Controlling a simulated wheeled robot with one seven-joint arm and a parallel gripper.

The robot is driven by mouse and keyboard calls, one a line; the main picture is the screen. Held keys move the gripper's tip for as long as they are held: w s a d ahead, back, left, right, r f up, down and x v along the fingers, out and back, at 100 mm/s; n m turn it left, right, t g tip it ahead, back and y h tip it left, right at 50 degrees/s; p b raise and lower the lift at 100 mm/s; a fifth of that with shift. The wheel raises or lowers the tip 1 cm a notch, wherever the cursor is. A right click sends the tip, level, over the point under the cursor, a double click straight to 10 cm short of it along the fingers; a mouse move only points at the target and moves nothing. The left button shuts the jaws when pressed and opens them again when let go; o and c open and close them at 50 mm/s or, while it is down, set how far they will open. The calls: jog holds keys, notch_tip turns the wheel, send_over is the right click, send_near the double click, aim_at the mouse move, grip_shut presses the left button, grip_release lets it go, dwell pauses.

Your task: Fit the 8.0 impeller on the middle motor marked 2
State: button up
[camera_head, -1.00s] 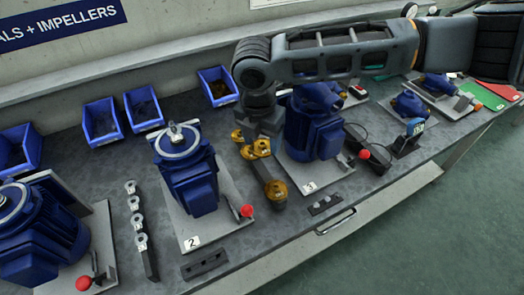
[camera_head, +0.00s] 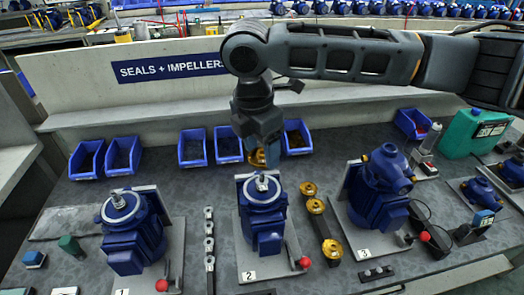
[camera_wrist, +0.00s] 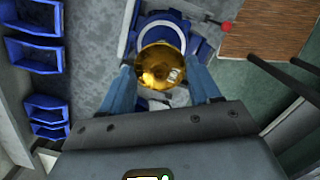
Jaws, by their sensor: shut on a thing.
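My gripper (camera_head: 262,150) is shut on a brass impeller (camera_head: 257,159), held above and behind the middle motor (camera_head: 263,225). In the wrist view the impeller (camera_wrist: 160,62) sits between the blue fingertips, with a small white tag too small to read. Behind it shows a blue motor with a pale ring, whose middle the impeller hides. The middle motor stands on a grey plate with a "2" label (camera_head: 250,275). Its upright shaft (camera_head: 262,184) is bare and apart from the impeller.
Motor 1 (camera_head: 135,235) stands left and motor 3 (camera_head: 380,190) right. Red-knobbed levers (camera_head: 304,262) rise beside the plates. A strip of seals (camera_head: 209,243) lies between motors 1 and 2. Blue bins (camera_head: 192,147) line the back.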

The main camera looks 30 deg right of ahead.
aim_at(262, 180)
jog(key=shift+f, duration=3.25)
jog(key=shift+f, duration=0.2)
jog(key=o, duration=1.1)
jog(key=shift+o, duration=0.4)
jog(key=shift+o, duration=0.5)
jog(key=shift+r, duration=4.45)
